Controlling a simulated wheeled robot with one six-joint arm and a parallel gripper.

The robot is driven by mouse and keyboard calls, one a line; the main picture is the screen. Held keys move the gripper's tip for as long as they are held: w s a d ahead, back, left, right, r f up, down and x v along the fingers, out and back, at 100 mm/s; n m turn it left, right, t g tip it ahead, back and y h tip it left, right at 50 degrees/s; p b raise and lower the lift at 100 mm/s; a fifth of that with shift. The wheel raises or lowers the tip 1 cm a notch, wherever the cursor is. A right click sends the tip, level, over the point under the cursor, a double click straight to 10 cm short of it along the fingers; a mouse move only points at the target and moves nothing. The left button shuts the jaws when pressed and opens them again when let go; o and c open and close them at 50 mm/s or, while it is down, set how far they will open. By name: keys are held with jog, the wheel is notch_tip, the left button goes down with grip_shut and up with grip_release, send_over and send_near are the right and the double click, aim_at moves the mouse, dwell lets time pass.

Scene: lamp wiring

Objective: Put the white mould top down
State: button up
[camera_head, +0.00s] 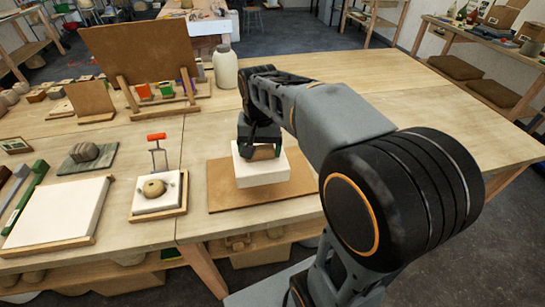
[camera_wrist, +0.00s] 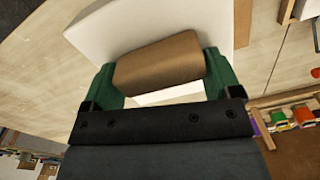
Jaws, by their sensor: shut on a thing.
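The white mould top (camera_head: 262,174) is a thick white block with a brown wooden handle on it. My gripper (camera_head: 261,148) is shut on that handle (camera_wrist: 158,60), with one green finger on each side in the wrist view. The white block also shows behind the handle in the wrist view (camera_wrist: 130,25). In the head view the block is over a brown board (camera_head: 222,196) on the table; I cannot tell whether its underside touches the board. To the left, a white mould part with a round clay-coloured lump (camera_head: 154,188) sits in a wooden tray.
A large white slab (camera_head: 60,212) in a wooden frame lies at the left. A pale jar (camera_head: 225,68) and a brown upright panel (camera_head: 140,48) stand at the back. The tabletop right of my arm is clear.

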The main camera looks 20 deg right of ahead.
jog(key=w+d, duration=0.1)
jog(key=d, duration=0.1)
jog(key=w+d+f, duration=0.1)
jog(key=d+f+p, duration=0.1)
jog(key=d, duration=0.1)
jog(key=shift+w+d+f, duration=0.25)
jog(key=shift+w+d, duration=0.1)
jog(key=shift+w, duration=0.05)
jog(key=w+d+f, duration=0.1)
jog(key=f, duration=0.1)
jog(key=d+f, duration=0.2)
jog(key=f, duration=0.1)
jog(key=w+d+f, duration=0.1)
jog(key=d+f, duration=0.1)
jog(key=f, duration=0.1)
jog(key=shift+w+p, duration=0.3)
jog(key=shift+p, duration=0.05)
jog(key=shift+f, duration=0.7)
